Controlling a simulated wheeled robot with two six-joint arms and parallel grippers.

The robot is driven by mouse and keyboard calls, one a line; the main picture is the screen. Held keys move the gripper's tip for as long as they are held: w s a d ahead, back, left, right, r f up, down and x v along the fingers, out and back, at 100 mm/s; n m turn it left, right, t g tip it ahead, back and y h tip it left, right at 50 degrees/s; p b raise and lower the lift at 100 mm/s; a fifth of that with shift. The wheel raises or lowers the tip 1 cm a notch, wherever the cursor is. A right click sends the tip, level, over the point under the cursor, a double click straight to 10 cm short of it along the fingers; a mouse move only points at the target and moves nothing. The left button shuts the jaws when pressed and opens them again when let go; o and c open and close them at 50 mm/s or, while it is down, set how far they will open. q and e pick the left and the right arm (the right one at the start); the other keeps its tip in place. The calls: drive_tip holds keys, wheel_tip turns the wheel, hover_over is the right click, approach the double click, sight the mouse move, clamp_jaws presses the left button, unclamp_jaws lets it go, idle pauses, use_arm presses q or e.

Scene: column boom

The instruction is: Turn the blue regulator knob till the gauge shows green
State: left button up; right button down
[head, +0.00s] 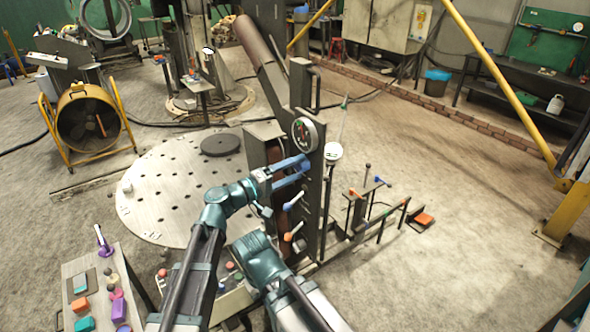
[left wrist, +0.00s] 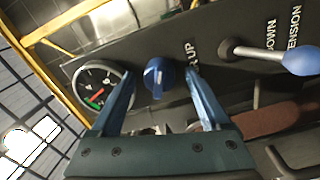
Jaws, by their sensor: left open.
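The blue regulator knob (left wrist: 158,78) sits on the dark panel, between the open fingers of my left gripper (left wrist: 161,72) in the left wrist view. A gap shows on each side of the knob. In the head view the knob (head: 306,164) is partly hidden by my left gripper (head: 304,171), which reaches it from the left. The round gauge (left wrist: 100,86) is beside the knob, partly behind a finger. It has a dark face with a green patch and a red mark near its lower edge; I cannot tell the exact reading. It also shows above the knob in the head view (head: 305,134). My right gripper's fingers do not show.
A blue-ended lever (left wrist: 300,60) stands out from the panel right of the knob. In the head view an orange-ended lever (head: 289,237) is lower on the column. A side table (head: 75,265) with coloured items is at lower left. The floor at right is mostly clear.

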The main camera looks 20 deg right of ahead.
use_arm(q)
drive_tip(key=v, duration=1.3)
drive_tip(key=shift+a+b, duration=0.2)
drive_tip(key=shift+b, duration=0.15)
drive_tip(key=shift+f, duration=0.1)
drive_tip(key=s+a+f+m+g+y, duration=0.1)
drive_tip(key=s+f+y, duration=0.1)
drive_tip(key=f, duration=0.3)
drive_tip(key=s+a+f+g+y, duration=0.1)
drive_tip(key=s+f+g+y, duration=0.15)
drive_tip(key=f, duration=0.25)
drive_tip(key=s+a+f+g+y, duration=0.1)
drive_tip(key=s+a+f+y, duration=0.25)
drive_tip(key=a, duration=0.35)
drive_tip(key=s+a+f+y, duration=0.2)
drive_tip(key=a+f+y, duration=0.3)
drive_tip(key=a, duration=0.2)
drive_tip(key=s+a+f+g+y, duration=0.1)
drive_tip(key=s+a+f+y, duration=0.25)
drive_tip(key=a, duration=0.35)
drive_tip(key=s+d+f+m+g+y+b, duration=0.1)
drive_tip(key=s+d+f+m+y+b, duration=0.1)
drive_tip(key=d, duration=0.9)
drive_tip(key=s+f+m+b, duration=0.1)
drive_tip(key=s+f, duration=0.1)
drive_tip(key=s, duration=0.1)
drive_tip(key=shift+s+m, duration=0.2)
drive_tip(key=shift+m, duration=0.2)
